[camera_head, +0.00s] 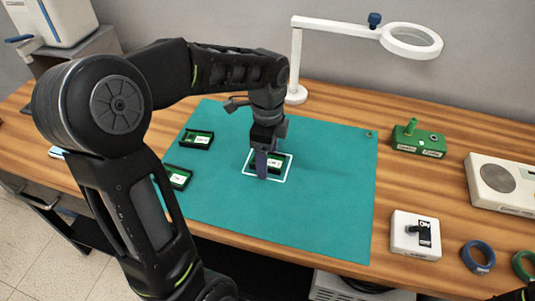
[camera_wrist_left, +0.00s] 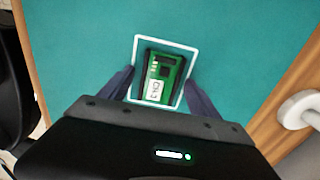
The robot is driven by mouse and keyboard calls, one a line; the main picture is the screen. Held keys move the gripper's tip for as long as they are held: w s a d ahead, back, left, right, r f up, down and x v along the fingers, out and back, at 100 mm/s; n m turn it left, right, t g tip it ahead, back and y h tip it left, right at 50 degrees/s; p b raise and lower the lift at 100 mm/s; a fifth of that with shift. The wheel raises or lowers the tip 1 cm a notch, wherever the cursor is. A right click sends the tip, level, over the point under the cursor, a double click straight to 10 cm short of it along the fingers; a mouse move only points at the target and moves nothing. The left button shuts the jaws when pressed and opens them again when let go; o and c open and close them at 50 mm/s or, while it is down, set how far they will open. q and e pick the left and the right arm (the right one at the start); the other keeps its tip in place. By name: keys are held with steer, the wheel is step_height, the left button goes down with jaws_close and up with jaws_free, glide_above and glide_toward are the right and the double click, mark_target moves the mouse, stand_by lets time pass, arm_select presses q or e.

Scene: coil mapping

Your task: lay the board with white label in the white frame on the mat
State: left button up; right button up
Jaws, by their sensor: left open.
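A green board with a white label and a black edge (camera_wrist_left: 166,70) lies inside the white frame (camera_wrist_left: 166,39) on the teal mat (camera_head: 325,190). In the head view the board (camera_head: 275,164) is partly hidden behind my left gripper (camera_head: 262,168). In the left wrist view the open fingers of my left gripper (camera_wrist_left: 161,88) stand on either side of the board, spread wider than it. The board's near end is close to the frame's lower side. My right gripper does not show.
Two more green boards in black holders, an upper one (camera_head: 197,139) and a lower one (camera_head: 178,177), sit at the mat's left edge. A white magnifier lamp (camera_head: 297,94) stands behind. A green box (camera_head: 418,142), a white switch box (camera_head: 415,237) and a blue ring (camera_head: 478,257) are right.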

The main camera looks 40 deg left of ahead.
arm_select(q)
steer(key=shift+r, duration=0.25)
step_height(320, 180, up, 12)
steer(key=p, duration=0.1)
